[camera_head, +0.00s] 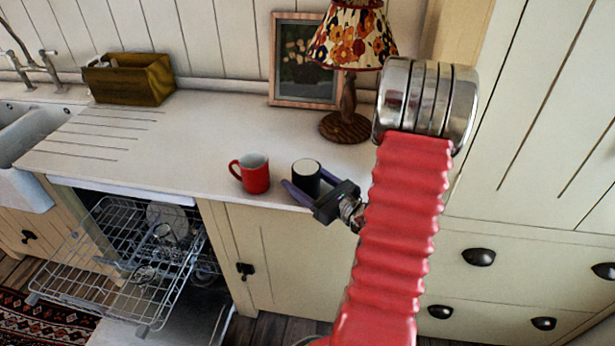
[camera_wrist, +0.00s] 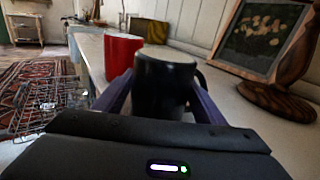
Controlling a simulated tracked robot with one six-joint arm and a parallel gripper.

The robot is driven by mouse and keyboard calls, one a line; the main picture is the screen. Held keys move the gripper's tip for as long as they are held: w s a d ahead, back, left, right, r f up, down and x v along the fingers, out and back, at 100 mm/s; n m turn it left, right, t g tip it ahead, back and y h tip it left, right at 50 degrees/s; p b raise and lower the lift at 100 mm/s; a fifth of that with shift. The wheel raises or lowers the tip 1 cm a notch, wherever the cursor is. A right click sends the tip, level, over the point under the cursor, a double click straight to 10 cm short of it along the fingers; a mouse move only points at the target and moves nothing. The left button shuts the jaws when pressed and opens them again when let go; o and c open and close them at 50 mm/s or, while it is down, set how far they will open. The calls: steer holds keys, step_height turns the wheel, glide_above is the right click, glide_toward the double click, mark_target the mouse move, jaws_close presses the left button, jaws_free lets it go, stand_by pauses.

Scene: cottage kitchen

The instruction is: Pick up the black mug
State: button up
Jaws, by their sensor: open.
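The black mug (camera_head: 306,176) stands upright on the white counter, with a pale inside showing at its top. My gripper (camera_head: 303,190) is at counter height with its purple fingers spread on either side of the mug. In the wrist view the black mug (camera_wrist: 163,86) stands between the two open fingers (camera_wrist: 163,100). Part of its handle shows at its right side there. I cannot tell whether the fingers touch it. The lower part of the mug is hidden by the gripper body in the wrist view.
A red mug (camera_head: 255,174) stands just left of the black mug. A flowered lamp (camera_head: 347,120) and a framed picture (camera_head: 303,62) stand behind. The dishwasher with its rack (camera_head: 130,260) is open at lower left.

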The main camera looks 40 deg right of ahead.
steer(key=shift+c, duration=0.5)
steer(key=c, duration=0.9)
steer(key=shift+r, duration=0.1)
steer(key=shift+r, duration=4.95)
steer(key=n, duration=0.6)
steer(key=shift+n, duration=0.4)
steer(key=shift+n, duration=0.3)
